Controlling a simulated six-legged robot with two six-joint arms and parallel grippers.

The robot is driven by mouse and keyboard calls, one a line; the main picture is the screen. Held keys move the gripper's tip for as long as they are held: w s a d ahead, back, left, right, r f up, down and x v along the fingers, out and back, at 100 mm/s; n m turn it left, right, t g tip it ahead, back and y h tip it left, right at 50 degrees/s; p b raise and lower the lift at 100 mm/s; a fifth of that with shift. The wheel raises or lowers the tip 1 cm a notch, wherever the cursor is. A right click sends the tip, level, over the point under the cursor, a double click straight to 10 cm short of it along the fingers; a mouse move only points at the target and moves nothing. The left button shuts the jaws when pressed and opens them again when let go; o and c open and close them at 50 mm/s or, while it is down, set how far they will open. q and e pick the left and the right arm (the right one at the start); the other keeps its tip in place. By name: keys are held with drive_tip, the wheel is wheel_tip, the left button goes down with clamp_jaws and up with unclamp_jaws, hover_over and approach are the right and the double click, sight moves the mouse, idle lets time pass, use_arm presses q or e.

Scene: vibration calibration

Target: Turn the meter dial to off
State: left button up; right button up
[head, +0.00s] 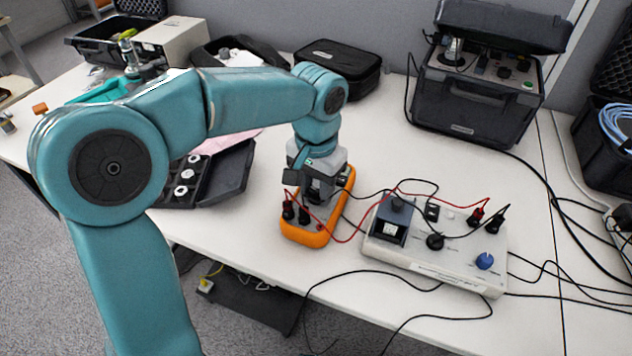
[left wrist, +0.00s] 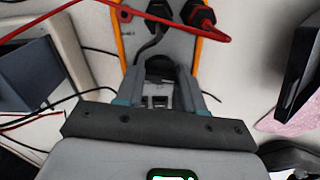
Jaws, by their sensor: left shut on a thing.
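The meter (head: 305,238) is a handheld unit with an orange rim, lying on the white table with leads plugged into its near end. My left gripper (head: 318,198) comes down onto the meter's face from above and hides most of it in the head view. In the left wrist view, the meter's grey face (left wrist: 175,45) lies under the gripper (left wrist: 160,80). The dark round meter dial (left wrist: 160,67) sits between the two fingers, which are shut on it. The dial's pointer mark cannot be made out. My right gripper is not in view.
A white control box (head: 440,268) with a blue knob stands right of the meter, joined by red and black leads. A black tray (head: 230,175) lies to the left. Black cables cross the table's right side. An open black case (head: 475,100) stands behind.

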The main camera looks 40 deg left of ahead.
sight(316, 192)
use_arm(q)
drive_tip(key=shift+n, duration=0.3)
drive_tip(key=o, duration=1)
drive_tip(key=shift+o, duration=0.2)
drive_tip(key=shift+r, duration=0.15)
wheel_tip(316, 192, up, 16)
drive_tip(key=p, duration=0.5)
drive_tip(key=shift+p, duration=0.3)
drive_tip(key=shift+s, duration=0.1)
